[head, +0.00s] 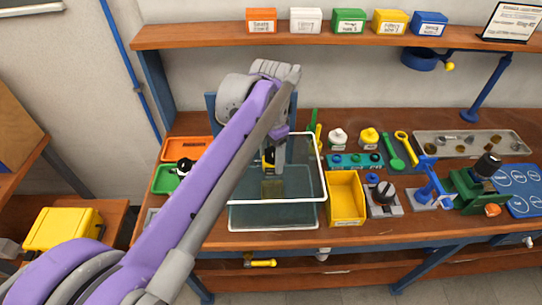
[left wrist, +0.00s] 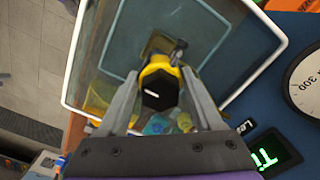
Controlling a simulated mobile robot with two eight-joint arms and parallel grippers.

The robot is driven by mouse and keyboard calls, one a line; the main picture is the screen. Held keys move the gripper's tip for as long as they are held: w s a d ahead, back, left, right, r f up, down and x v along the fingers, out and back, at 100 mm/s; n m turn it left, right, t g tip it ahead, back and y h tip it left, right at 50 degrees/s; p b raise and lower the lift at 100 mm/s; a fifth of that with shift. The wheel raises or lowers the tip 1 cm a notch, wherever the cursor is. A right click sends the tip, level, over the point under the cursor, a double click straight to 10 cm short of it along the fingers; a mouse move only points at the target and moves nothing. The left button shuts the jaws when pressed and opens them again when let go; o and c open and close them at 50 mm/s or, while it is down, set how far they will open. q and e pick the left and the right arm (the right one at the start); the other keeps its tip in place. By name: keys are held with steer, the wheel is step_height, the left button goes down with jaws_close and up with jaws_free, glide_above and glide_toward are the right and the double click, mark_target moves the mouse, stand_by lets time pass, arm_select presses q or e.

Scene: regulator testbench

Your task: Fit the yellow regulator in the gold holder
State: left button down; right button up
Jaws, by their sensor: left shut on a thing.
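The yellow regulator (left wrist: 158,85), with a dark hexagonal top, is between the fingers of my left gripper (left wrist: 157,95), which is shut on it. In the head view the regulator (head: 268,163) is small and partly hidden by my left arm. The gold holder (head: 272,189) is inside a clear-walled, white-rimmed enclosure (head: 325,175), just below the regulator in the picture. In the left wrist view the gold holder (left wrist: 158,45) shows behind the regulator, partly covered by it. Whether the two touch I cannot tell. My right gripper is not in view.
The enclosure's white rim surrounds the left gripper's work area. A yellow bin (head: 345,197) stands right of it. Orange (head: 185,149) and green (head: 165,178) trays lie at left. A dial gauge (left wrist: 306,82) is near the gripper. Right of the bin the bench is crowded with fixtures.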

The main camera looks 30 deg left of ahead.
arm_select(q)
steer(key=shift+f+b, duration=1.85)
steer(key=shift+f, duration=2.55)
stand_by(3.6)
